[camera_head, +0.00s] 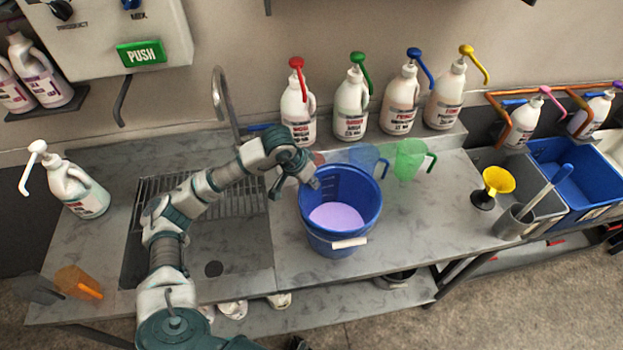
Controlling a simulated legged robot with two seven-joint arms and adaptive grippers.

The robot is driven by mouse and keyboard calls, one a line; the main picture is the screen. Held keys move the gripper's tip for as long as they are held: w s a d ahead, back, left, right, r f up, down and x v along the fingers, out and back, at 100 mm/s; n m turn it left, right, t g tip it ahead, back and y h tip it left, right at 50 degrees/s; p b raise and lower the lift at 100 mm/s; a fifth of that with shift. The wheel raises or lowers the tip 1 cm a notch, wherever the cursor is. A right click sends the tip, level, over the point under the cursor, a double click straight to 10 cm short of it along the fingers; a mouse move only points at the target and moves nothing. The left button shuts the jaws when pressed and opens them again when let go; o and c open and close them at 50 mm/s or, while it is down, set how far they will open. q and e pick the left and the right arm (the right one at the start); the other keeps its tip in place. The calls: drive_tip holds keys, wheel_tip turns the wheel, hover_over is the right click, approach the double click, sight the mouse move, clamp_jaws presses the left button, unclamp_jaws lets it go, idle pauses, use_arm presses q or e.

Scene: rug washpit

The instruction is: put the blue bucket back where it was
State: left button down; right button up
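The blue bucket (322,235) stands upright on the grey counter, just right of the sink. It holds a pale purple liquid (336,216), and its white handle grip (349,243) hangs at the front. My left arm reaches in from the lower left across the sink. My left gripper (312,182) is at the bucket's far left rim, seen from behind and above. Its fingers are small and partly hidden, so I cannot tell whether they grip the rim or are apart. My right gripper is not in view.
Blue (364,158) and green (411,160) jugs stand behind the bucket. Several pump bottles (352,105) line the back ledge. A sink with a drain rack (200,200) and faucet (222,100) is left. A yellow funnel (497,181) and grey cup (513,222) stand right. Counter right of the bucket is clear.

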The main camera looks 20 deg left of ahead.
use_arm(q)
drive_tip(key=shift+r, duration=0.1)
drive_tip(key=c, duration=1.6)
unclamp_jaws()
drive_tip(key=shift+c, duration=0.2)
drive_tip(key=o, duration=0.3)
drive_tip(key=shift+s+d, duration=0.1)
drive_tip(key=shift+r, duration=0.4)
drive_tip(key=b+v, duration=0.1)
drive_tip(key=v, duration=1)
drive_tip(key=shift+s, duration=0.15)
